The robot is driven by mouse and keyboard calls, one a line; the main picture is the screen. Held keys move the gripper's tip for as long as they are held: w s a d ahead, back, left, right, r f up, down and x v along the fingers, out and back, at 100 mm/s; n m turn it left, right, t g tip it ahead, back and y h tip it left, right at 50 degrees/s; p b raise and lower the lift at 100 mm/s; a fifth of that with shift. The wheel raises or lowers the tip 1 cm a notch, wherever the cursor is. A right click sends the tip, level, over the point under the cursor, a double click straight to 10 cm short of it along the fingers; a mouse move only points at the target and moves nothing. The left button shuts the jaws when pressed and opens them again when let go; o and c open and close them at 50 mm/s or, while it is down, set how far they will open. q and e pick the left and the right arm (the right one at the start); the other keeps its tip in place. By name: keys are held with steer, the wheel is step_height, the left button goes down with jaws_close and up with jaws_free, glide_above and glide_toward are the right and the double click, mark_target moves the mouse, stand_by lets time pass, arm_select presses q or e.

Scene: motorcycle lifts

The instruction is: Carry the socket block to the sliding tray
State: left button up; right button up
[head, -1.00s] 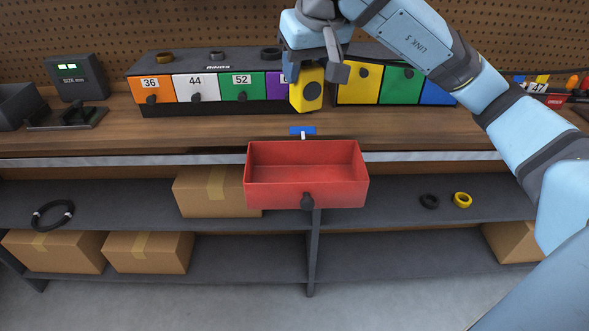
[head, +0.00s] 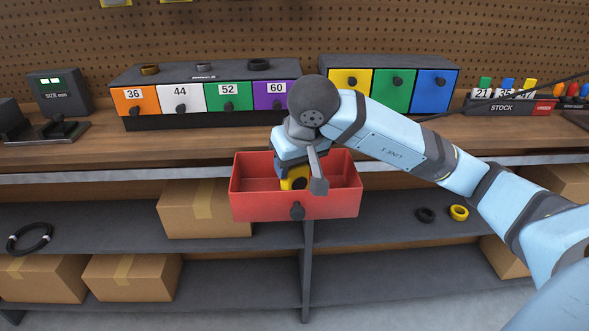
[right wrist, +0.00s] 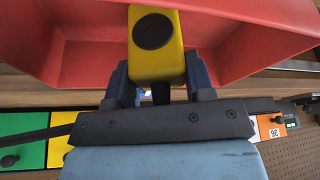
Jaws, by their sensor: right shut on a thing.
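The socket block is a yellow block with a black round face (right wrist: 155,42), and my right gripper (right wrist: 158,85) is shut on it. In the head view the block (head: 291,181) shows low between the fingers of my right gripper (head: 299,175), over or inside the open red sliding tray (head: 330,206). The tray's red wall (right wrist: 222,55) also shows beyond the block in the right wrist view. I cannot tell whether the block touches the tray floor. My left gripper is not in view.
Orange, white, green and purple numbered drawers (head: 205,97) stand on the bench behind. A second drawer unit (head: 390,92) and a stock rack (head: 507,104) stand right of them. Cardboard boxes (head: 205,208) and rings (head: 459,212) lie on the shelves below.

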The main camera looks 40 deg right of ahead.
steer(key=shift+f, duration=0.45)
steer(key=o, duration=1.1)
steer(key=shift+r, duration=0.1)
